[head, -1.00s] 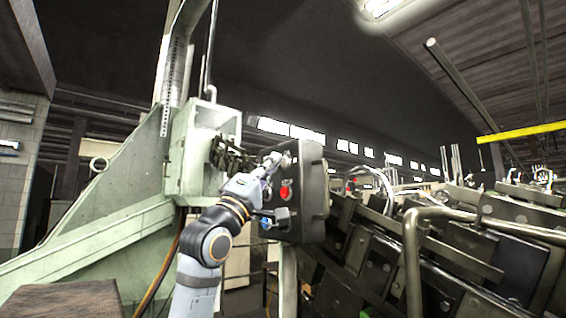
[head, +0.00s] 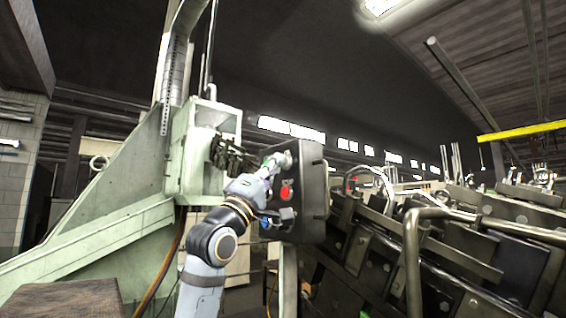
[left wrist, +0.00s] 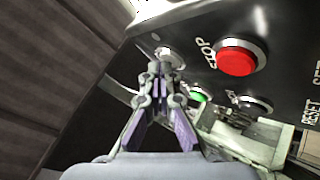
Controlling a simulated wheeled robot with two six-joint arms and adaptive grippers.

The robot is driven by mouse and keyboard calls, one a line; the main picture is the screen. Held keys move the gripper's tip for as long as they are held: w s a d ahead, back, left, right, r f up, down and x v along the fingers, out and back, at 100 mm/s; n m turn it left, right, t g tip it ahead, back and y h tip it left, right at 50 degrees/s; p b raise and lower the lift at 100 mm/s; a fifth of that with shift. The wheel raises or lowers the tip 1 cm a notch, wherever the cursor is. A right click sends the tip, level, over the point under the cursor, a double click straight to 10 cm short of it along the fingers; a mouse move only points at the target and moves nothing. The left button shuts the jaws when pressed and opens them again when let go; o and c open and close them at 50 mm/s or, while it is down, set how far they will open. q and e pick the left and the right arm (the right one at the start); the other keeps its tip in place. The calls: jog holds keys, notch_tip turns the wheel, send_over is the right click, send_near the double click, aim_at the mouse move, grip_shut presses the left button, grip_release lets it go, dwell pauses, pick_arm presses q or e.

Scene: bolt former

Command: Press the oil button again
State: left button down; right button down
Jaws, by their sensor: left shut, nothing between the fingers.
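A dark control box (head: 315,195) stands in the middle of the head view, with a red button (head: 286,192) on its face. In the left wrist view the panel (left wrist: 195,32) carries the red button (left wrist: 237,58) marked STOP, a green button (left wrist: 198,96), a metal-ringed round part (left wrist: 168,55) and a label reading RESET. My left gripper (left wrist: 160,68) is shut and empty, its fingertips close to the panel beside the metal-ringed part; I cannot tell whether they touch. In the head view the left gripper (head: 279,161) is at the upper part of the panel. No oil label is readable.
A pale green machine frame (head: 110,220) stands left of the box, with a dark clustered part (head: 226,152) on it. Dense machinery with a bent metal pipe (head: 412,260) fills the right. A brown surface (head: 65,300) lies at the lower left.

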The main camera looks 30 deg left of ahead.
pick_arm(q)
jog(key=shift+s+a+b, duration=0.25)
jog(key=shift+s+b, duration=0.35)
jog(key=shift+s, duration=0.15)
jog(key=s+b, duration=0.1)
jog(key=s+a+b, duration=0.1)
jog(key=s, duration=0.1)
jog(key=s+a+b, duration=0.1)
jog(key=shift+s, duration=0.35)
